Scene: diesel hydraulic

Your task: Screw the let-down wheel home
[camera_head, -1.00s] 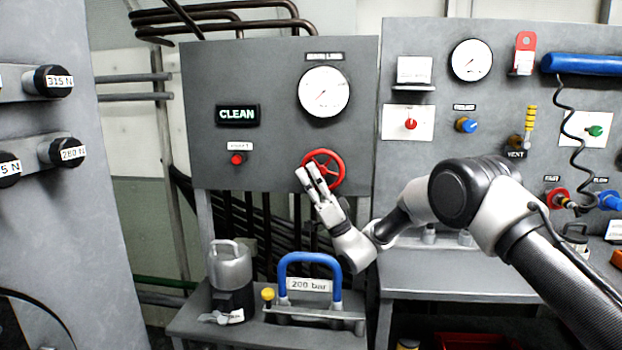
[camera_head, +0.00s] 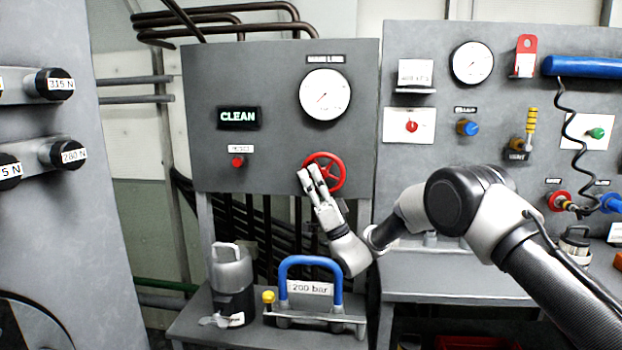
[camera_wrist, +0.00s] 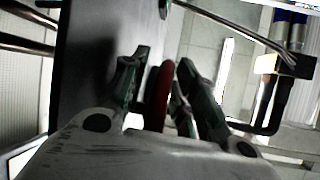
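The red let-down wheel (camera_head: 337,160) is mounted on the lower right of the grey panel, below a round white gauge (camera_head: 324,94). My gripper (camera_head: 308,180) is at the wheel's lower left and hides part of its rim. In the wrist view, the red rim (camera_wrist: 164,92) shows edge-on between my two fingers (camera_wrist: 158,82). The fingers stand apart, one on each side of the rim, with a gap visible at least on the left side. I cannot tell whether the right finger touches it.
Left of the wheel are a red knob (camera_head: 238,162) and a lit CLEAN sign (camera_head: 238,117). Below my gripper, a blue handle (camera_head: 311,261) with a 200 bar label and a grey canister (camera_head: 231,280) stand on a bench. A second panel (camera_head: 428,170) with fittings is at the right.

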